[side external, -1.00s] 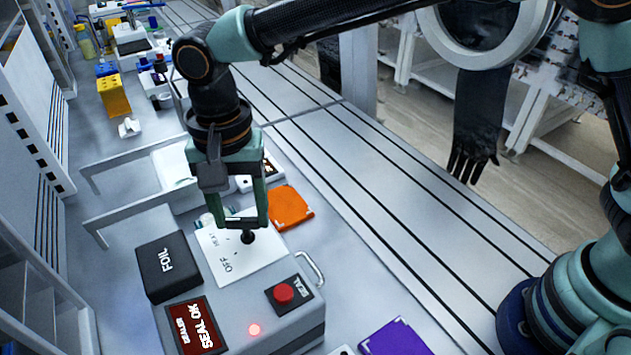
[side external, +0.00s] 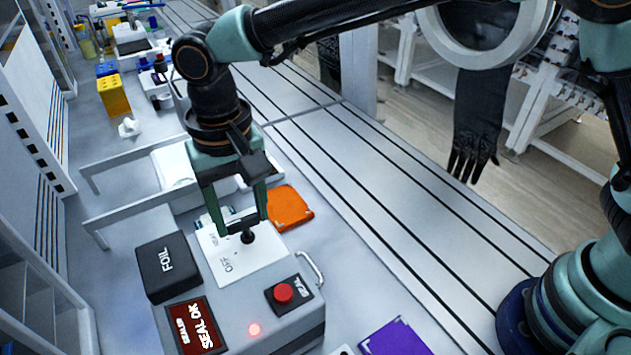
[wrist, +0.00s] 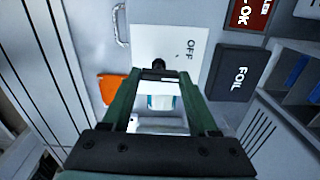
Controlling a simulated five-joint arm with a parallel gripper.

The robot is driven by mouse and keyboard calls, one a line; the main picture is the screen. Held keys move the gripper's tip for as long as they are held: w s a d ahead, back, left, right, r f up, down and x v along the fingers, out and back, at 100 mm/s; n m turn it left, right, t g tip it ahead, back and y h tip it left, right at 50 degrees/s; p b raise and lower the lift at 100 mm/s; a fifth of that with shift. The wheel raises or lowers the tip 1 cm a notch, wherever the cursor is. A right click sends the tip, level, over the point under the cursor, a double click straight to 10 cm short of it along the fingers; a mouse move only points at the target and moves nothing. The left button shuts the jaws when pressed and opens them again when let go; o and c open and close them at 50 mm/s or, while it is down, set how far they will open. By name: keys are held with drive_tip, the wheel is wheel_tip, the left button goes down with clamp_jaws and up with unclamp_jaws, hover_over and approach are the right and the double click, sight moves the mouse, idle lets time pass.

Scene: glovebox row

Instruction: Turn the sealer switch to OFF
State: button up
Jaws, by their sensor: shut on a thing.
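The sealer (side external: 300,328) is a grey box with a white switch plate (side external: 232,272) on top. The plate reads OFF near its front; a second marking farther back is too small to read surely. The black sealer switch (side external: 248,237) stands on the plate's far part, and it also shows in the wrist view (wrist: 158,65). My gripper (side external: 241,226) points down, one finger on each side of the switch, and is shut on it. In the wrist view the fingertips (wrist: 150,92) frame the switch; the exact contact is hard to see.
A black FOIL box (side external: 167,266), a SEAL OK display (side external: 195,328) and a red SEAL button (side external: 283,293) sit close by. A lit red lamp (side external: 254,329) is on the sealer. An orange pad (side external: 289,208) lies behind right, a purple one (side external: 395,338) front right.

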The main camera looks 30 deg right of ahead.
sight(242, 219)
drive_tip(key=shift+r+n, duration=0.1)
drive_tip(key=shift+n, duration=0.2)
drive_tip(key=o, duration=1.4)
wheel_tip(242, 219, up, 12)
